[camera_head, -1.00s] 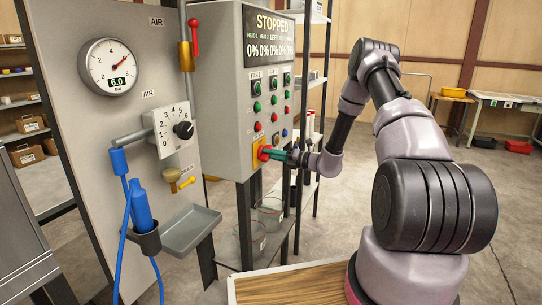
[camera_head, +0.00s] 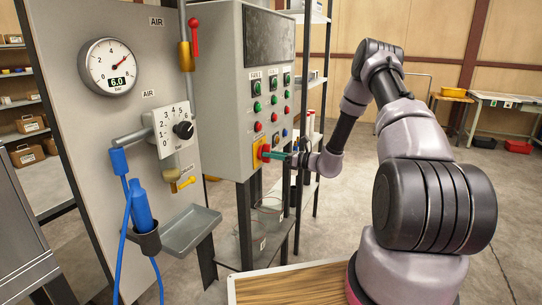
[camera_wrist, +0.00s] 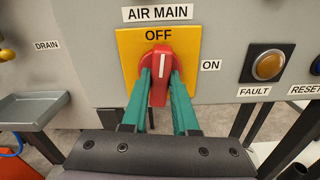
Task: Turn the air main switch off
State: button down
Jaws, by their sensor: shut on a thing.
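The air main switch is a red rotary knob (camera_wrist: 161,60) on a yellow plate (camera_wrist: 128,46) under an "AIR MAIN" label. Its white mark points up at "OFF"; "ON" is printed to the right. In the head view the yellow plate (camera_head: 257,159) is low on the grey control cabinet. My gripper (camera_wrist: 161,76) has its green fingers closed on both sides of the knob. In the head view my gripper (camera_head: 270,154) reaches the plate from the right, and the knob is mostly hidden by it. The cabinet's display (camera_head: 269,36) is dark.
An amber fault button (camera_wrist: 268,66) is right of the switch. Red and green buttons (camera_head: 258,107) sit above it. A gauge (camera_head: 110,66) reads 6.0 bar. A grey tray (camera_head: 190,232) projects left of the cabinet. A wooden tabletop (camera_head: 290,287) is in front.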

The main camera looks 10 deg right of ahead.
jog(key=shift+f+n, duration=0.1)
jog(key=shift+n, duration=0.6)
jog(key=c, duration=0.7)
grip_release()
jog(key=v, duration=1.1)
